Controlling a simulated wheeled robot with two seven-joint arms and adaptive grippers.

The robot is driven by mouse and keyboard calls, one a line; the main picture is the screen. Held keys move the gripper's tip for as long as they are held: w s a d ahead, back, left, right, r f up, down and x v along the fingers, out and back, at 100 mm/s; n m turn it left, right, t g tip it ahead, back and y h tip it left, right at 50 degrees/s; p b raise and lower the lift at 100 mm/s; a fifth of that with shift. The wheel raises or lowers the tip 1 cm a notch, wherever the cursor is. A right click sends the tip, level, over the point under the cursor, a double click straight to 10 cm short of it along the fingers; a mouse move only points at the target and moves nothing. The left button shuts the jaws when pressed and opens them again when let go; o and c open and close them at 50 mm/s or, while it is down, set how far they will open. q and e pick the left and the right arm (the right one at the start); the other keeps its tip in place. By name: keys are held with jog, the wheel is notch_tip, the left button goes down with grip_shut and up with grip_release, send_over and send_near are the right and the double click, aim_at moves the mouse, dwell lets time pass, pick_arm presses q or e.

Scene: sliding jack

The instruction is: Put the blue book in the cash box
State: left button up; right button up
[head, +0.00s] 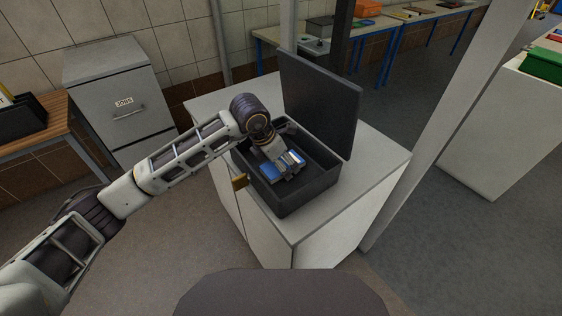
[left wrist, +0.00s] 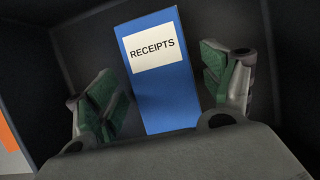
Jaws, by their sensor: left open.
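The cash box (head: 308,205) is a dark grey box with its lid (head: 322,100) raised, standing on a white cabinet. The blue book (left wrist: 166,90) has a white label reading RECEIPTS and lies inside the box, in the left wrist view between my open fingers, with a gap on each side. In the head view the book (head: 268,172) shows partly beneath my left gripper (head: 290,168), which is down inside the box opening. My left gripper also shows in the left wrist view (left wrist: 165,90), open and holding nothing. My right gripper is out of view.
The white cabinet top (head: 372,160) has bare room around the box. The raised lid stands behind the box. A white post (head: 430,130) rises just right of the cabinet. A grey filing cabinet (head: 120,95) stands at the left.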

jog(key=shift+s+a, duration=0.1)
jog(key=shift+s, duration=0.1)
pick_arm(q)
jog(key=shift+r, duration=0.35)
jog(key=v, duration=1.1)
jog(key=shift+r, duration=0.25)
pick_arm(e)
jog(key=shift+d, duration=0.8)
